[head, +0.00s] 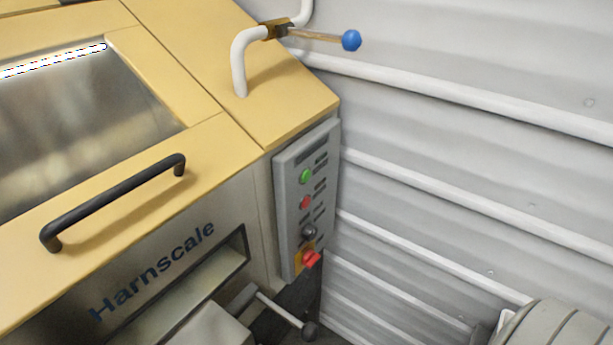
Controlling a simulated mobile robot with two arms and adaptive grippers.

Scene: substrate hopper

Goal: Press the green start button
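The green start button (305,176) is the top button on a grey control panel (291,217). The panel is on the right end of the front of a yellow and steel machine (240,125) marked "Harnscale". Nothing touches the button or covers it. Neither of my grippers can be made out. A grey ribbed shape (555,328) at the bottom right corner may be part of my own arm; I cannot tell.
Below the green button are a red button (305,202), a black knob (309,231) and a red switch (311,259) on yellow. A black handle (115,198), a blue-knobbed lever (351,40) and a black-knobbed lever (309,331) stick out. A corrugated wall (480,140) stands right.

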